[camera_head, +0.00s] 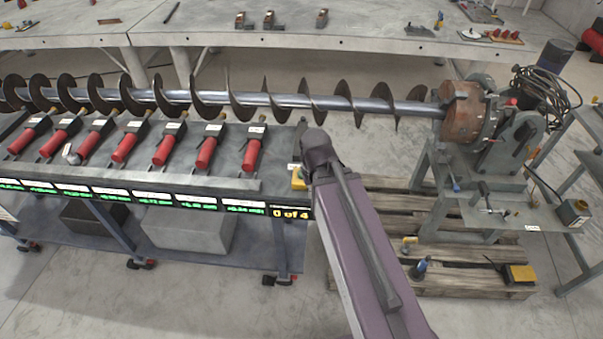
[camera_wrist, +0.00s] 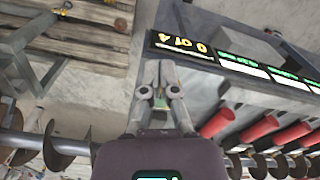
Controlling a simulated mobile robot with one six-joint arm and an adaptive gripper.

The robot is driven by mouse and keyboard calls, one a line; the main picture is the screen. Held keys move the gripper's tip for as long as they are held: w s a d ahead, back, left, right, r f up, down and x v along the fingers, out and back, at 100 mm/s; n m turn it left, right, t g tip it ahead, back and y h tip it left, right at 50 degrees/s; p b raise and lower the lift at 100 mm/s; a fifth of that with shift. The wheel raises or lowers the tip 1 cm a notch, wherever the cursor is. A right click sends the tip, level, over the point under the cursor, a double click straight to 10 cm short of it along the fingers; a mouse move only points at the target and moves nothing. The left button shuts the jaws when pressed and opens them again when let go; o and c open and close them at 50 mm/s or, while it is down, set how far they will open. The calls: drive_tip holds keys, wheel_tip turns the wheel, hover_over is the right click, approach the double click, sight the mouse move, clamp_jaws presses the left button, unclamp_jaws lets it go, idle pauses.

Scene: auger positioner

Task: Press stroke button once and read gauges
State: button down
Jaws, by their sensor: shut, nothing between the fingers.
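A row of red gauges (camera_head: 163,146) with dark heads lies on the cart top under the auger; they also show in the wrist view (camera_wrist: 258,129). Green readouts (camera_head: 110,193) run along the cart's front edge, too small to read. A black sign (camera_head: 291,213) at its right end reads "0 of 4". A small yellow box (camera_head: 299,178) with a white label, perhaps the stroke button, sits beside my arm at that end. My gripper (camera_wrist: 158,75) is shut and empty in the wrist view, near the cart end. A greenish piece shows between its fingers. My arm hides the gripper in the head view.
The long auger (camera_head: 290,101) runs above the gauges to a copper-coloured chuck (camera_head: 466,113) on the positioner. A wooden pallet (camera_head: 385,207) lies right of the cart, with a yellow pedal-like box (camera_head: 520,274) on it.

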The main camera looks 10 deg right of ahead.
drive_tip(key=w+r+m+t+h+b, duration=0.2)
drive_tip(key=w+h, duration=0.6)
drive_tip(key=w, duration=0.7)
drive_tip(key=shift+w+d+r+m+t+b, duration=0.2)
drive_tip(key=shift+w+r+m+t+b, duration=0.25)
drive_tip(key=shift+m+t, duration=0.55)
drive_tip(key=shift+s+f, duration=0.1)
wheel_tip(320, 180, down, 8)
drive_tip(key=b, duration=0.8)
drive_tip(key=shift+f, duration=0.25)
